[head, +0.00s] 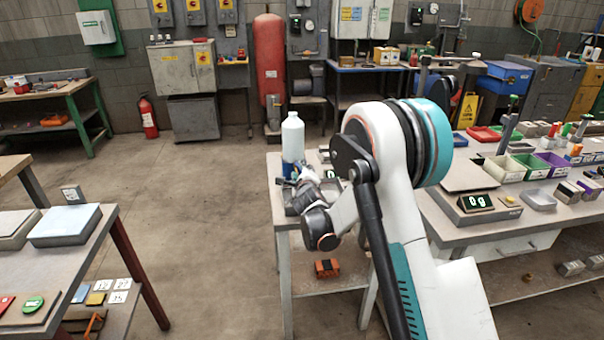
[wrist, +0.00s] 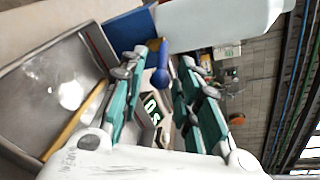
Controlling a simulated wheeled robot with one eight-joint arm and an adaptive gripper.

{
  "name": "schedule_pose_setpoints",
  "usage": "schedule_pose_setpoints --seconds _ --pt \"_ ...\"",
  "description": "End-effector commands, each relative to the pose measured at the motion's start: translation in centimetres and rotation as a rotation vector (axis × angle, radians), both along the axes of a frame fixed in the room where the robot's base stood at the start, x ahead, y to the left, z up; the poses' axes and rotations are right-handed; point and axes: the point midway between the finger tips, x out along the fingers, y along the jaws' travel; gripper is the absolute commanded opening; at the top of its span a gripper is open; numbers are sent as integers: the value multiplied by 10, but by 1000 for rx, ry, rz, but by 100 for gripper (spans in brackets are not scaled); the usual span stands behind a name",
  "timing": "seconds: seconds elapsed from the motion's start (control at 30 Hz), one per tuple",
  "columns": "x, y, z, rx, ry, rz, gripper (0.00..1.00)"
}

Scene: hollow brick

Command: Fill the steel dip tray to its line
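The steel dip tray (wrist: 92,38) is at the left of the wrist view, grey-walled, with bright glints on its floor; I cannot tell how much liquid it holds. In the head view my arm and gripper obscure that area. A white bottle (head: 293,138) stands upright on the small table; its body (wrist: 225,22) fills the top of the wrist view, with a blue block (wrist: 130,30) by its lower end. My gripper (head: 306,190) is close beside the bottle. In the wrist view its teal fingers (wrist: 170,66) are apart, with a blue rounded piece (wrist: 161,78) showing in the gap.
A scale display (head: 476,202) reads 0 g on the right bench, near several coloured bins (head: 505,168). A blue-topped box (head: 65,225) is on the left table. The floor between the tables is clear.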

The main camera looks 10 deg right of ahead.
Motion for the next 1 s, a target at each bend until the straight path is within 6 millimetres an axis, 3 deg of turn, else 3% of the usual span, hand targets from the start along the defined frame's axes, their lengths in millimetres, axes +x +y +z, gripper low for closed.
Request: schedule_pose_setpoints --seconds 0.27,0.73,1.0 --pt "-6 1 2 0 -1 1 30" --pt "-89 7 19 0 1 1 30" --pt "-115 8 25 0 0 0 30"
